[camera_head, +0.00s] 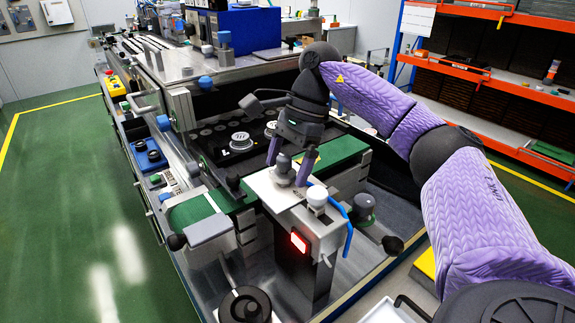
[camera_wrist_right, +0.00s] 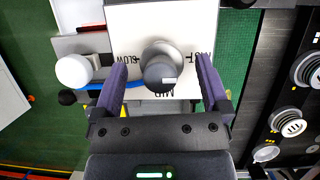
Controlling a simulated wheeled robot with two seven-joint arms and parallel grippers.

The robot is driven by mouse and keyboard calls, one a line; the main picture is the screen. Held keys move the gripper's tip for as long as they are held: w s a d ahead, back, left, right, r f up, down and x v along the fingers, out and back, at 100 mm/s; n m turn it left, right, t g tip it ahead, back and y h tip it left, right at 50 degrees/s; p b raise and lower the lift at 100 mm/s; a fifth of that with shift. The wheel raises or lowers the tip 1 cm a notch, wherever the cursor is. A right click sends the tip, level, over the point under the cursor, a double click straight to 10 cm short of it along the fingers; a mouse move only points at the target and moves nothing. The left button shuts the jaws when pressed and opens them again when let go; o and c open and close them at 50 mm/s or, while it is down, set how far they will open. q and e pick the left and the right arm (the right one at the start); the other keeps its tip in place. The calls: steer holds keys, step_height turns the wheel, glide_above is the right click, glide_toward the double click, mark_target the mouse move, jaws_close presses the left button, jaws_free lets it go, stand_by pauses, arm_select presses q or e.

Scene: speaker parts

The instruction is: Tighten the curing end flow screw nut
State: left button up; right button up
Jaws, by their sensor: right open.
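The flow screw nut appears to be the dark grey round knob (camera_head: 283,163) on top of a white-topped block (camera_head: 262,185) in the head view. In the right wrist view the knob (camera_wrist_right: 160,68) sits near the centre, with printed lettering on the white plate (camera_wrist_right: 185,18) around it. My right gripper (camera_head: 294,173) is open above the plate. In the wrist view its two purple fingers (camera_wrist_right: 161,75) stand on either side of the knob, with a visible gap on each side. My left gripper is not in view.
A white round knob (camera_head: 317,196) and a blue hose (camera_head: 347,228) are beside the block, and a red lit switch (camera_head: 299,242) is on its front. A green belt (camera_head: 190,212) runs under the block. Speaker parts (camera_head: 241,142) lie on a dark tray behind.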

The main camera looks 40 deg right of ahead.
steer(key=shift+c, duration=0.7)
steer(key=c, duration=1.1)
steer(key=shift+c, duration=0.2)
